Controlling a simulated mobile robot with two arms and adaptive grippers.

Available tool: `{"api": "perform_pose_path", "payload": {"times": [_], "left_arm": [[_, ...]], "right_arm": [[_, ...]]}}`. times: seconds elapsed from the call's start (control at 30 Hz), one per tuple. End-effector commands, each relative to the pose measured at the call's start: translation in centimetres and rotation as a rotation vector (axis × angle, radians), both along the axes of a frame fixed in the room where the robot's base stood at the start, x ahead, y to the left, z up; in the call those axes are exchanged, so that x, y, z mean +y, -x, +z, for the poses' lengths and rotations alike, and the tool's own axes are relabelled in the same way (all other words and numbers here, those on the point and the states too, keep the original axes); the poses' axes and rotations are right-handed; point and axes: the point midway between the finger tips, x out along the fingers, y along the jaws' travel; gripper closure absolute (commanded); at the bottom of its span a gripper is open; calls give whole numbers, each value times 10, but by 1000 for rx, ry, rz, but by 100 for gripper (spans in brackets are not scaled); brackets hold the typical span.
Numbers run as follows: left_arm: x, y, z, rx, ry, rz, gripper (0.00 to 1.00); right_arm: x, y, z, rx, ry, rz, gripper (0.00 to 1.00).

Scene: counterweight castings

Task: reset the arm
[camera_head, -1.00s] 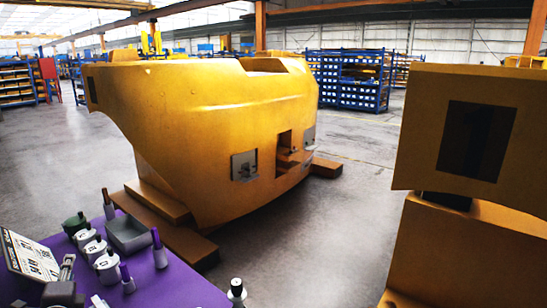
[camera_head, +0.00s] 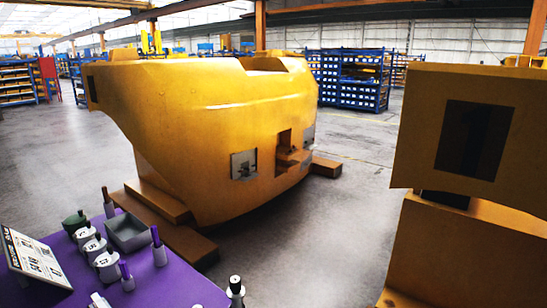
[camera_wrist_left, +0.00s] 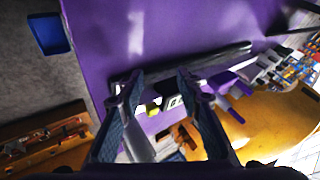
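My left gripper (camera_wrist_left: 158,88) shows in the left wrist view with its two dark fingers apart. I see nothing gripped; a long dark-edged board and small items show beyond the gap. In the head view neither gripper is in view. The purple table (camera_head: 170,286) fills the lower left there, and it also shows in the left wrist view (camera_wrist_left: 185,30).
On the table stand a printed sign (camera_head: 36,258), several small canisters (camera_head: 95,248), a grey tray (camera_head: 129,233) and purple-topped bottles (camera_head: 159,248). Large yellow castings stand behind (camera_head: 220,125) and at right (camera_head: 440,245). Grey floor (camera_head: 320,240) lies open between them.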

Motion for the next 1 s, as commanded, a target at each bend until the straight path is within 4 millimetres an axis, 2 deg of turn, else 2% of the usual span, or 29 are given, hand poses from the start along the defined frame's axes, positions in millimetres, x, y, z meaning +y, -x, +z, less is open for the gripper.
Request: {"api": "perform_pose_path", "payload": {"times": [0.03,0.1,0.27,0.5,0.77,0.87,1.0], "left_arm": [[-17,22,-6,34,69,36,67],[-37,47,-11,79,151,83,67],[-73,95,-16,172,295,181,67],[-114,157,-12,299,455,311,67],[-115,144,-78,320,447,315,67],[-116,142,-108,331,443,316,67],[-117,141,-160,348,439,317,67]], "right_arm": [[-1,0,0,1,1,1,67],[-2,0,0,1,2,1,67],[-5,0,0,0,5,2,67],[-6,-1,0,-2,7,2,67],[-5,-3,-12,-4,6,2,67],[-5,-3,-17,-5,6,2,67],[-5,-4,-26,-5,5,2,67]]}}
